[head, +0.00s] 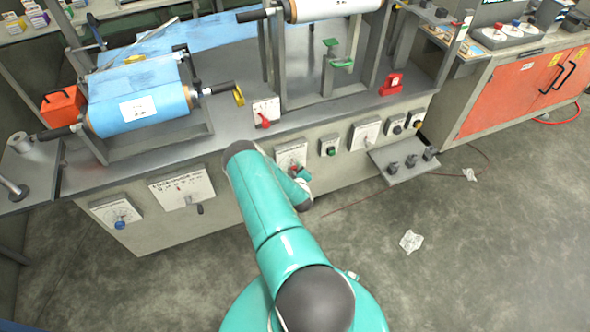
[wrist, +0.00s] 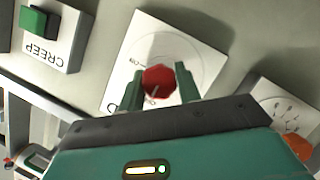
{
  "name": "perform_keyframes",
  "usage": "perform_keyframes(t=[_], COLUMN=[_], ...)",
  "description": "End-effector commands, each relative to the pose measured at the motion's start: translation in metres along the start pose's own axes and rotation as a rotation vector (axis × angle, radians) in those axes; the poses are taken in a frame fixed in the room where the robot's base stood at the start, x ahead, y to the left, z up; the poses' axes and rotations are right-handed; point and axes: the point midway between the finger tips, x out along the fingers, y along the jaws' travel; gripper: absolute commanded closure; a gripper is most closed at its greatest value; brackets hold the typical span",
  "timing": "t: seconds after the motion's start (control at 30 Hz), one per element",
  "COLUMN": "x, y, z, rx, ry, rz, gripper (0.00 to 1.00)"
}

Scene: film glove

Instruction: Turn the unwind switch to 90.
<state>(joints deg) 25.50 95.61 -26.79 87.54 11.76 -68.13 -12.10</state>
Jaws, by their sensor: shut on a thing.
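A red knob (wrist: 158,80) sits on a white dial plate (wrist: 207,49) with a printed circle and small marks. Its label is mostly hidden behind my gripper, so I cannot read whether it says unwind. A short pale line shows on the knob's face, pointing down and slightly left in the wrist view. My gripper (wrist: 160,76) is shut on the red knob, one green finger on each side. In the head view my gripper (head: 299,176) reaches the machine's front panel at the same plate (head: 291,152), partly hidden by my arm.
A green CREEP button (wrist: 38,20) is at the upper left in the wrist view; an orange-red knob (wrist: 298,146) is at the lower right. A small shelf (head: 405,165) juts out to the right. Crumpled paper (head: 411,241) lies on the open floor.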

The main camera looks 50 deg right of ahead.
Motion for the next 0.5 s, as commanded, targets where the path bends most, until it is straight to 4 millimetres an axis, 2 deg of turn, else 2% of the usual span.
perform_keyframes(t=[0.27, 0.5], x=[0.0004, 0.0007], y=[0.0016, 0.0031], z=[-0.0007, -0.0007], rx=[0.084, 0.248], ry=[0.001, 0.002], rz=[-0.032, -0.098], gripper=[0.89, 0.89])
